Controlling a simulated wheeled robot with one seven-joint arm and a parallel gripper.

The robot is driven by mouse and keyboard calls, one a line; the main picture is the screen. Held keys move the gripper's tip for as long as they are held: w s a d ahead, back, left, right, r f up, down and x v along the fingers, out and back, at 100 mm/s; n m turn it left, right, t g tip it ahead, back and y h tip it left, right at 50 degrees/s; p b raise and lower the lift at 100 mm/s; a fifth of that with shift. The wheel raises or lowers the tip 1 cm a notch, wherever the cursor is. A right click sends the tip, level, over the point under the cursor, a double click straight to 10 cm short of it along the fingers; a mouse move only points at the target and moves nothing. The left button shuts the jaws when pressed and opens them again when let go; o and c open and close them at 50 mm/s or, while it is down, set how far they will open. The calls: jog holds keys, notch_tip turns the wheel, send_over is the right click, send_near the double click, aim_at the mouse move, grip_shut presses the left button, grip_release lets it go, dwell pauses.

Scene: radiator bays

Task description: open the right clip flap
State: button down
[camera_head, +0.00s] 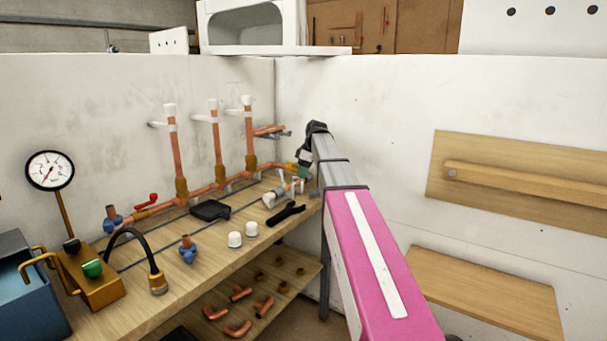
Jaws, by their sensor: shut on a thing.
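Three upright copper pipes stand along the back wall, each with a white clip near its top. The right clip (243,112) has a short white piece reaching left; its exact flap angle is too small to tell. The middle clip (207,117) and left clip (164,124) have longer white pieces sticking out left. My arm reaches in from the lower right and bends down at a black wrist. My gripper (298,181) is low at the bench's far right end, right of and below the right clip. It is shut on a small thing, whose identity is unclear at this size.
The wooden bench (205,255) carries a pressure gauge (50,170), a white fitting (275,196), black tools, two white caps (235,239) and blue-ended valves. A short copper piece (268,129) shows near the corner. Copper elbows lie on the lower shelf. White walls close the corner.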

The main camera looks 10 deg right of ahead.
jog(key=shift+w+a+r+g+h, duration=0.4)
jog(key=shift+w+r+g+h, duration=0.1)
jog(key=shift+g+h, duration=0.45)
jog(key=shift+w+a+r+g+h, duration=0.2)
jog(key=shift+a+r+g+h, duration=0.05)
jog(key=shift+g+h, duration=0.5)
jog(key=c, duration=1)
grip_release()
jog(key=shift+w+r, duration=0.1)
